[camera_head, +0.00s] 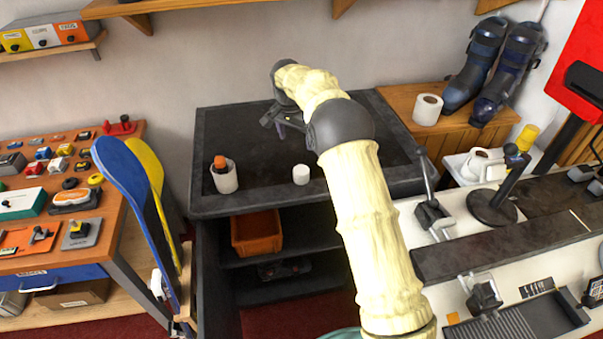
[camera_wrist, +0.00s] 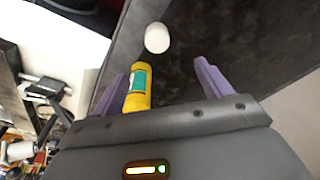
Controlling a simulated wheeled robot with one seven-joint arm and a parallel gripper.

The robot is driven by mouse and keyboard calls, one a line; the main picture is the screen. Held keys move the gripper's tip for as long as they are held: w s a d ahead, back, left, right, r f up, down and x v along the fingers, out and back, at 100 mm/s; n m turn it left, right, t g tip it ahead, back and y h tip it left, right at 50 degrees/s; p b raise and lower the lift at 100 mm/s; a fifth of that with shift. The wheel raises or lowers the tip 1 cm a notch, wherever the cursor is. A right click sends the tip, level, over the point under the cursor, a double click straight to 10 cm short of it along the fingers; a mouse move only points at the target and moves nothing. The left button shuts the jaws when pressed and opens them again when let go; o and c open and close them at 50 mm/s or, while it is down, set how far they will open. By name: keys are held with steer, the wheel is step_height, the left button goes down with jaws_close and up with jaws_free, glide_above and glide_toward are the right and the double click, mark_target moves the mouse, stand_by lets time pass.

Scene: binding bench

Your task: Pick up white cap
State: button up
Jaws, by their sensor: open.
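The white cap (camera_head: 300,174) is a short white cylinder on the dark bench top, near its front edge. In the wrist view the white cap (camera_wrist: 157,38) lies beyond my fingertips, roughly between their lines, touching neither. My gripper (camera_head: 282,124) is over the back part of the bench, behind the cap in the head view. In the wrist view my gripper (camera_wrist: 165,75) has its two purple fingers spread apart. A yellow bottle with a green label (camera_wrist: 138,90) shows beside the left finger; I cannot tell whether it touches it.
A white cup with an orange-topped item (camera_head: 223,176) stands left of the cap on the dark bench (camera_head: 250,206). An orange bin (camera_head: 257,233) sits on the shelf below. A white roll (camera_head: 427,109) stands on the wooden cabinet at right. Bench space around the cap looks clear.

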steer(key=p, duration=0.2)
glide_toward(301, 169)
steer(key=f, duration=0.5)
steer(key=shift+w+d, duration=0.1)
steer(key=shift+w, duration=0.25)
steer(key=shift+d+f+p, duration=0.15)
steer(key=shift+f+p, duration=0.25)
steer(key=shift+f, duration=0.1)
steer(key=f, duration=0.2)
steer(key=f+p, duration=0.1)
steer(key=f, duration=0.1)
steer(key=shift+w+d+f, duration=0.1)
steer(key=shift+w+d, duration=0.05)
steer(key=shift+d, duration=0.1)
steer(key=c, duration=1)
